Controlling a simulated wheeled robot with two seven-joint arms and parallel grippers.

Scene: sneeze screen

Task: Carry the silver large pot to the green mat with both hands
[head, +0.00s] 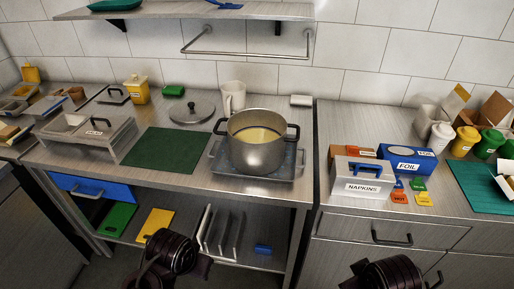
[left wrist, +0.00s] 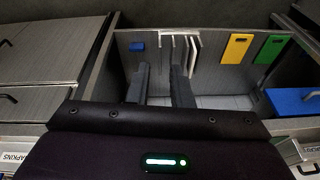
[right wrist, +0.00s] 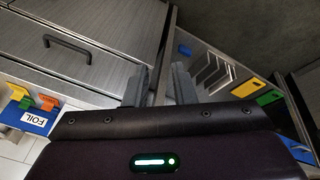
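The silver large pot (head: 257,152) stands upright on a flat square hob (head: 216,160) on the middle counter in the head view. It has dark handles on its left and right sides and yellowish contents. The dark green mat (head: 165,150) lies bare on the counter to the pot's left. My left gripper's fingers (left wrist: 158,85) are apart and empty in the left wrist view. My right gripper's fingers (right wrist: 160,85) are apart and empty in the right wrist view. Both arms are low in front of the counter in the head view, away from the pot; their fingertips are not clear there.
A pot lid (head: 191,111) lies behind the mat and a white jug (head: 233,97) stands behind the pot. The napkin box (head: 361,180) and foil box (head: 407,158) stand right. A rail (head: 245,50) hangs above.

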